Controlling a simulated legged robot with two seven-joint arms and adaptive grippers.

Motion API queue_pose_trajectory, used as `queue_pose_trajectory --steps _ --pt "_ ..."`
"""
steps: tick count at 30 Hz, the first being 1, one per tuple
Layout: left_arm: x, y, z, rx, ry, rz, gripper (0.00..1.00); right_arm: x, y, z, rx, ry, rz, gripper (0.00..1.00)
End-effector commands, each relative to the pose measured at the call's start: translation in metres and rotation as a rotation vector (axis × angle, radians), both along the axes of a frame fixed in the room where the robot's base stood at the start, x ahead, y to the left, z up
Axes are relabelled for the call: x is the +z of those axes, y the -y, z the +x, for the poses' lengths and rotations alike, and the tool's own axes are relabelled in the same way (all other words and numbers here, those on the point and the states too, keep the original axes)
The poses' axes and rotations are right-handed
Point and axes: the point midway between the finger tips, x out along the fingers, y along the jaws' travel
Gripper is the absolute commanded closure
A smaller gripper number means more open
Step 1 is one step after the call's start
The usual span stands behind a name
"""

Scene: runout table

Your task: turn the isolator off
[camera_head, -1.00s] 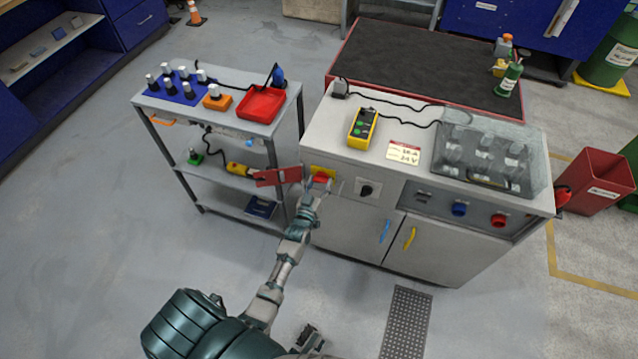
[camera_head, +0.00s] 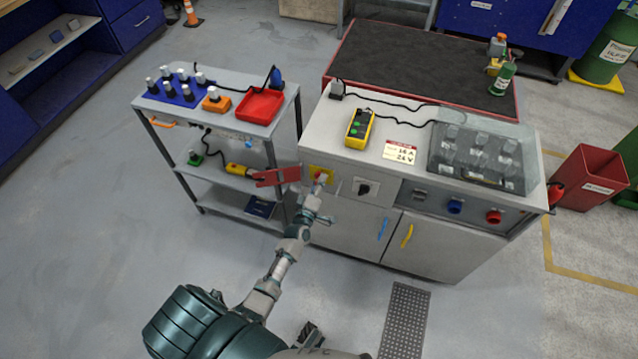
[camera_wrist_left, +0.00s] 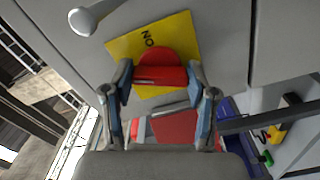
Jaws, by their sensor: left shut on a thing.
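The isolator is a red knob (camera_wrist_left: 160,66) on a yellow plate (camera_wrist_left: 190,37), at the left end of the grey cabinet's front. The plate also shows in the head view (camera_head: 316,172). The word ON is readable beside the knob in the wrist view, turned nearly upside down. My left gripper (camera_wrist_left: 165,92) is shut on the red knob, one finger on each side of its raised bar. In the head view my left gripper (camera_head: 316,188) covers part of the knob. My right gripper cannot be made out.
A red plate (camera_head: 277,176) sticks out left of the isolator, close to my gripper. A black rotary switch (camera_head: 364,189) is on its right. A grey shelf cart (camera_head: 225,125) stands to the left. Floor in front is mostly clear, with a perforated mat (camera_head: 404,320).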

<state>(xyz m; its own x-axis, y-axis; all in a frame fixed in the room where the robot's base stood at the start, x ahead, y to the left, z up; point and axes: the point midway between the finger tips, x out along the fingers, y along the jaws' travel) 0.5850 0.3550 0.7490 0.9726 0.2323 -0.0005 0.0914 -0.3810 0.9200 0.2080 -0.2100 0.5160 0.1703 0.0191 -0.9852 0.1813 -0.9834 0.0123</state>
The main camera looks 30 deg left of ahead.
Motion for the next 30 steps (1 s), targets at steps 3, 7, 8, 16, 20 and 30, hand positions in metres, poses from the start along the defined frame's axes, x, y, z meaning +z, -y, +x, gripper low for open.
queue_pose_trajectory --steps 3,7,8,16,20,30 --pt "0.003 -0.004 0.001 0.005 0.031 -0.094 0.77 0.002 -0.001 0.001 0.0 0.003 0.001 0.6" --pt "0.003 -0.004 0.0 0.005 0.054 -0.189 0.77 0.005 -0.001 0.002 0.0 0.002 0.001 0.6" --pt "0.003 -0.004 0.0 0.006 0.058 -0.208 0.77 0.005 -0.001 0.002 0.0 0.0 0.001 0.6" --pt "0.002 -0.004 0.0 0.006 0.087 -0.337 0.77 0.012 -0.001 0.002 -0.002 0.002 0.002 0.6" --pt "0.002 -0.004 0.0 0.006 0.095 -0.368 0.77 0.015 -0.001 0.004 -0.003 0.004 0.002 0.6" --pt "0.001 -0.005 0.0 0.007 0.098 -0.39 0.77 0.017 -0.001 0.005 -0.003 0.008 0.002 0.6"
